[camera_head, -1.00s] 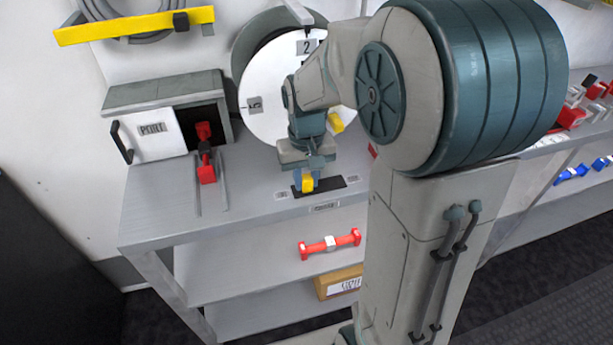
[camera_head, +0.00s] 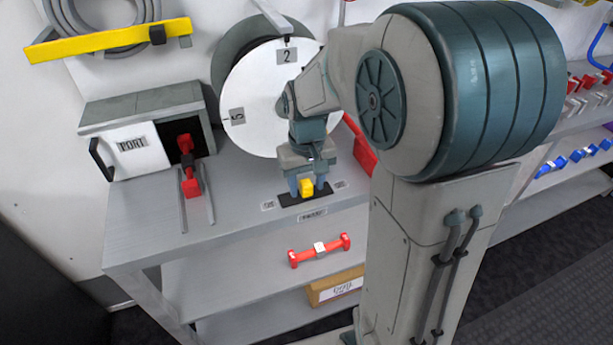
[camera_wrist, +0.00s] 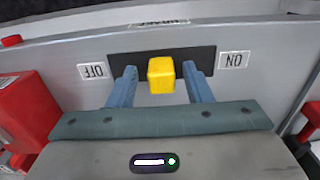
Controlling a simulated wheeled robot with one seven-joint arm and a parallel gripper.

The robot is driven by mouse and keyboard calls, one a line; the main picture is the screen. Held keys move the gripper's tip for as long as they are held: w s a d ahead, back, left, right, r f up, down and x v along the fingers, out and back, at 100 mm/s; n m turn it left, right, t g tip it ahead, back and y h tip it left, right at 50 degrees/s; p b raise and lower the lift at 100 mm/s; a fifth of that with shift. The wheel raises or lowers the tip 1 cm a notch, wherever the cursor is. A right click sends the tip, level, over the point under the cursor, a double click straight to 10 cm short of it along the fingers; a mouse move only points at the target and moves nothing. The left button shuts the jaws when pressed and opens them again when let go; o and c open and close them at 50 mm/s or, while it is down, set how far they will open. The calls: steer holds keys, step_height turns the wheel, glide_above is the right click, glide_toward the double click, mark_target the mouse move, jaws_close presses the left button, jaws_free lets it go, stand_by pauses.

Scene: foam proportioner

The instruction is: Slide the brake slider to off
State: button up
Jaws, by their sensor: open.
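The yellow brake slider knob (camera_head: 306,187) sits about midway along a dark slot (camera_head: 289,200) near the front edge of the grey bench. In the wrist view the knob (camera_wrist: 161,75) stands between the two blue fingers of my gripper (camera_wrist: 161,85). The fingers are open, with a small gap on each side of it. The OFF label (camera_wrist: 91,71) is left of the slot and the ON label (camera_wrist: 234,60) is right of it, both upside down. In the head view my gripper (camera_head: 306,186) reaches down over the slot.
A white dial disc (camera_head: 262,110) stands behind my gripper. A box with a PORT door (camera_head: 135,150) and a red-handled part (camera_head: 189,175) are at the left. A red object (camera_head: 360,150) stands right of my gripper. A red bar (camera_head: 319,248) lies on the shelf below.

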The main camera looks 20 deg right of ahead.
mark_target(307, 182)
step_height(307, 182, up, 14)
steer(key=p, duration=0.1)
steer(key=shift+p, duration=0.3)
steer(key=shift+f, duration=0.1)
